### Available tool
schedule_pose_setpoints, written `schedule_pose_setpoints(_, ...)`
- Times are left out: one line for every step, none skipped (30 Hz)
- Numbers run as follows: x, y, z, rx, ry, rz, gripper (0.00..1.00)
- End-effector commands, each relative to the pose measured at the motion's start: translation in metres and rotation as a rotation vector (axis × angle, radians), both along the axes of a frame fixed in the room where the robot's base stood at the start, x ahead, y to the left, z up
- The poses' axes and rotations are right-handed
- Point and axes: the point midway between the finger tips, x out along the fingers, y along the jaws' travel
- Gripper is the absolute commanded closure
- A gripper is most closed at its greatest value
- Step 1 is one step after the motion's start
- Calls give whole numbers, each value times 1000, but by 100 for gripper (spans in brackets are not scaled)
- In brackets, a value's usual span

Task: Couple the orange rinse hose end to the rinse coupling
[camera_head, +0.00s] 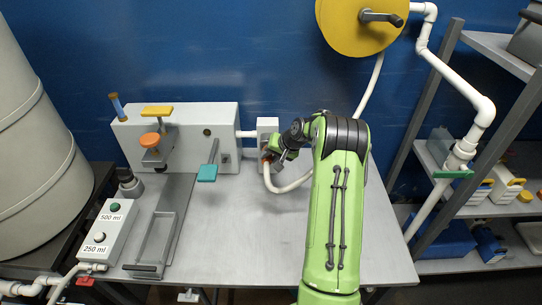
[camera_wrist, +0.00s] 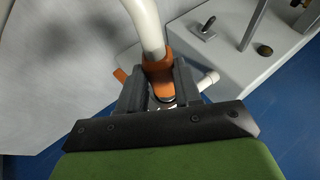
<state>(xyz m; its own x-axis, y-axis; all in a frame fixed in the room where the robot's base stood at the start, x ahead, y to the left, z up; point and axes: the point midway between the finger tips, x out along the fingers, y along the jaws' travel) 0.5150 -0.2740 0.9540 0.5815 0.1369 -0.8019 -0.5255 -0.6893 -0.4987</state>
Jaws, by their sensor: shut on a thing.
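The orange rinse hose end (camera_wrist: 156,66) sits between the two dark fingers of my gripper (camera_wrist: 158,84), which is shut on it. A white hose (camera_wrist: 145,25) runs up from it in the wrist view. In the head view my gripper (camera_head: 274,154) is at the small pale box (camera_head: 267,126) right of the machine, where the rinse coupling seems to be. The orange end (camera_head: 266,157) shows just beneath the box. The coupling itself is mostly hidden by my gripper, and I cannot tell whether the hose end is seated in it. A white pipe stub (camera_wrist: 208,80) shows beside my right finger.
The white hose loops over the table (camera_head: 250,215) and rises behind my arm to the yellow reel (camera_head: 358,25). The pale machine (camera_head: 190,120) with levers stands left. A button box (camera_head: 108,230) is front left. A shelf (camera_head: 475,195) stands right. The middle table is clear.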

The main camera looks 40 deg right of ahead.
Motion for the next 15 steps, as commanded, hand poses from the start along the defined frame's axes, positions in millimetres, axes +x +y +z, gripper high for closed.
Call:
schedule_pose_setpoints(1,-1,1,-3,-4,-1,100)
schedule_pose_setpoints(1,-1,1,-3,-4,-1,100)
schedule_pose_setpoints(1,-1,1,-3,-4,-1,100)
schedule_pose_setpoints(1,-1,1,-3,-4,-1,100)
schedule_pose_setpoints(1,-1,1,-3,-4,-1,100)
schedule_pose_setpoints(1,-1,2,-4,-5,-1,100)
schedule_pose_setpoints(1,-1,2,-4,-5,-1,100)
schedule_pose_setpoints(1,-1,2,-4,-5,-1,64)
schedule_pose_setpoints(1,-1,2,-4,-5,-1,57)
schedule_pose_setpoints(1,-1,2,-3,-4,-1,53)
schedule_pose_setpoints(1,-1,1,-3,-4,-1,48)
schedule_pose_setpoints(1,-1,1,-3,-4,-1,42)
schedule_pose_setpoints(1,-1,1,-2,-4,-1,38)
schedule_pose_setpoints(1,-1,1,-2,-4,-1,37)
schedule_pose_setpoints(1,-1,1,-2,-4,-1,37)
